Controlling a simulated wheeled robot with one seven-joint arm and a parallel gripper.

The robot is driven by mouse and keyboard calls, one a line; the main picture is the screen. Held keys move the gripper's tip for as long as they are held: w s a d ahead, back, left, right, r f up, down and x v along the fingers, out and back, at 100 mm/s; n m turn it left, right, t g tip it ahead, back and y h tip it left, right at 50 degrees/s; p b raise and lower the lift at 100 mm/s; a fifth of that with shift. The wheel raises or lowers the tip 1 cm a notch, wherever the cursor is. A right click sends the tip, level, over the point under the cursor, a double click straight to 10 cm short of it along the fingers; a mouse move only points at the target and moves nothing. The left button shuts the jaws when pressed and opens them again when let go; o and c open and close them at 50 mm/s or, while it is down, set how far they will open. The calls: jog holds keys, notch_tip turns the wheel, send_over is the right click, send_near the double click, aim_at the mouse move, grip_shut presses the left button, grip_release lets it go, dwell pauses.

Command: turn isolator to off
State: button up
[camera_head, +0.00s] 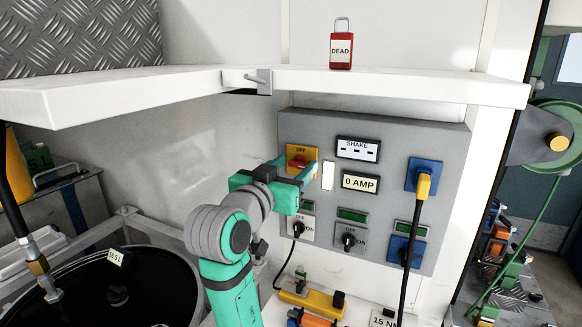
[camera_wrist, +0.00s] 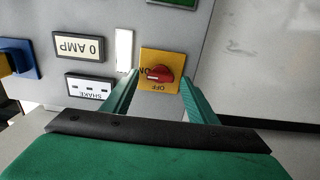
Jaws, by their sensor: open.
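The isolator is a red rotary handle (camera_wrist: 160,73) on a yellow plate (camera_wrist: 161,55), at the upper left of the grey panel (camera_head: 400,130). The plate also shows in the head view (camera_head: 300,148), its lower part hidden by my gripper. In the wrist view, which is upside down, the handle lies sideways, one end towards the ON letters. Contact cannot be told.
Beside the isolator are a white light (camera_head: 328,175), a SHAKE sign (camera_head: 357,149) and a 0 AMP display (camera_head: 361,183). Black switches (camera_head: 348,239) and a blue socket with yellow plug (camera_head: 423,185) are lower and right. A white shelf (camera_head: 400,84) carrying a red DEAD padlock (camera_head: 341,50) juts out above.

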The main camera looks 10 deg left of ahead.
jog(key=c, duration=1.1)
jog(key=shift+o, duration=0.2)
jog(key=shift+a, duration=0.1)
